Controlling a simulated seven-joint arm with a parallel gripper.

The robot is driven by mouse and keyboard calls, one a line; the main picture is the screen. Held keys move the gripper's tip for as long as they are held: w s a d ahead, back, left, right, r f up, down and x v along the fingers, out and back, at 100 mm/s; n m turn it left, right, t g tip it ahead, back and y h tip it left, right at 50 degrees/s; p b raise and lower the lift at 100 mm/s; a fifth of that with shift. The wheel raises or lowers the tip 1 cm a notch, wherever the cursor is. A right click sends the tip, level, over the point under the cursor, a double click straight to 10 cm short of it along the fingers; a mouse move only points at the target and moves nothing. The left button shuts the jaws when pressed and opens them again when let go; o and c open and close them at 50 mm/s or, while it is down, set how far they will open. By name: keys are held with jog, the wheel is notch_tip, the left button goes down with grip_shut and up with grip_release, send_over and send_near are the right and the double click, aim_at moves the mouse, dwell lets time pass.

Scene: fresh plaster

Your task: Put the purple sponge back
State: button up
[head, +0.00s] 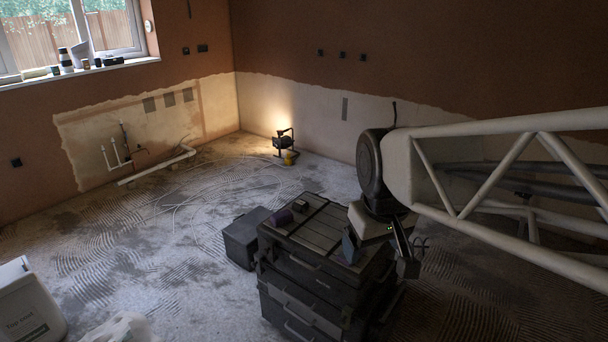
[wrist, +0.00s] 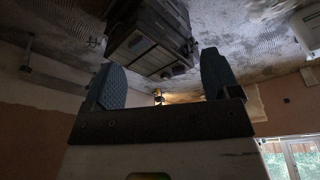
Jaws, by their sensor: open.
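A small purple object (head: 283,217), which looks like the purple sponge, lies on the near left part of the black ribbed toolbox top (head: 325,228). A small reddish-brown block (head: 300,205) sits just beyond it. My gripper (head: 378,252) is at the right end of the toolbox, well to the right of the purple object. In the wrist view my gripper (wrist: 162,82) has its two blue-grey fingers wide apart with nothing between them. The toolbox (wrist: 145,38) shows there tilted and beyond the fingers; small things on it are too dark to tell apart.
A lower dark box (head: 246,236) stands against the toolbox's left side. A lit work lamp (head: 284,141) stands on the floor near the far corner. A white bucket (head: 30,305) and crumpled white plastic (head: 120,329) are at front left. The windowsill (head: 80,73) holds several items.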

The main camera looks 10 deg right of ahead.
jog(key=s+f+m, duration=0.2)
jog(key=s, duration=0.5)
jog(key=shift+s+d+f, duration=0.25)
jog(key=shift+s+f, duration=0.1)
dwell(0.9)
